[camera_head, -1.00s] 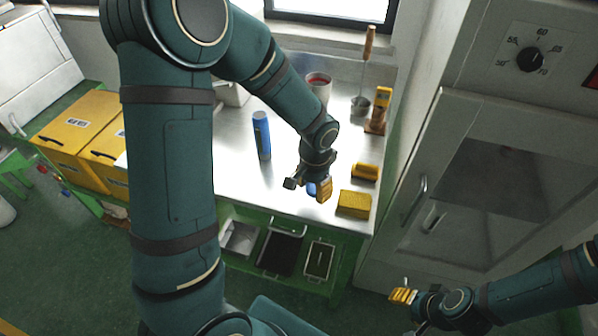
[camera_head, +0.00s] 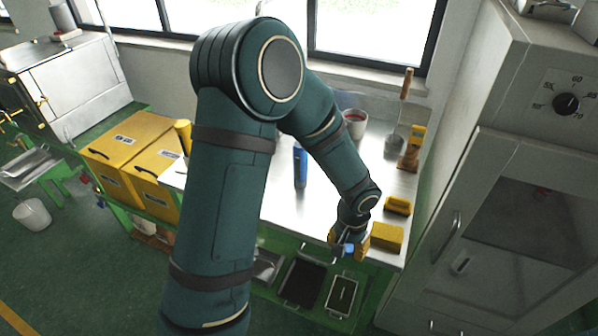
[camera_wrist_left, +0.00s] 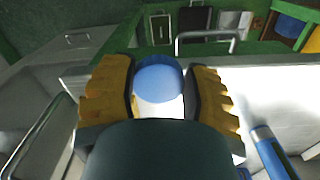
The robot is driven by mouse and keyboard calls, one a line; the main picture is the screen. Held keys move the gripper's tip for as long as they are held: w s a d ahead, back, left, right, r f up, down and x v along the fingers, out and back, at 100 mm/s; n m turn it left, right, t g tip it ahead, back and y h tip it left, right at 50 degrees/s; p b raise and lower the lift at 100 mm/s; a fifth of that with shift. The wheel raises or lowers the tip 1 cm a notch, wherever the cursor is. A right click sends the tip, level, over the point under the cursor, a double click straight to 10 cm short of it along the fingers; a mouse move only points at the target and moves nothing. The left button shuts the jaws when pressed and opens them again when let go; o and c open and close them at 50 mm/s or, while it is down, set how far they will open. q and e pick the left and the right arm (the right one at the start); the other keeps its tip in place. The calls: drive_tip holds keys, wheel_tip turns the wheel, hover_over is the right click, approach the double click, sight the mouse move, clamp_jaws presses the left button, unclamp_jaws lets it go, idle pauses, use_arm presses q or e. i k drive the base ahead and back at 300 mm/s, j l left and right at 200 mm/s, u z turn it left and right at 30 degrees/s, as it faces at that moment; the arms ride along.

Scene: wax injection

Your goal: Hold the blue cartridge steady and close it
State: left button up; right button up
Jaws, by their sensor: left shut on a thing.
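My left gripper (camera_head: 349,249) is shut on a blue piece (camera_head: 347,249) at the front edge of the bench. In the left wrist view the piece shows as a round blue end (camera_wrist_left: 158,76) with a white part below, between the yellow fingers of my left gripper (camera_wrist_left: 160,88). A tall blue cylinder (camera_head: 300,166) stands upright on the bench, apart from the gripper. It also shows in the left wrist view (camera_wrist_left: 272,155) at the lower right. I cannot tell which of the two is the cartridge. My right gripper is out of view.
A yellow block (camera_head: 386,238) lies just right of the gripper, with another yellow piece (camera_head: 398,206) behind it. A cup (camera_head: 355,124) and a handled tool (camera_head: 401,110) stand at the back. Yellow boxes (camera_head: 130,140) are left. Trays (camera_head: 301,282) sit below. A cabinet (camera_head: 480,220) borders the right.

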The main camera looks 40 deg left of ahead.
sight(300, 156)
drive_tip(key=k+j+u, duration=0.15)
drive_tip(key=j, duration=0.25)
drive_tip(key=k+j+u, duration=0.15)
drive_tip(key=j, duration=0.2)
drive_tip(key=k+j+u, duration=0.15)
drive_tip(key=j, duration=0.25)
drive_tip(key=i, duration=0.05)
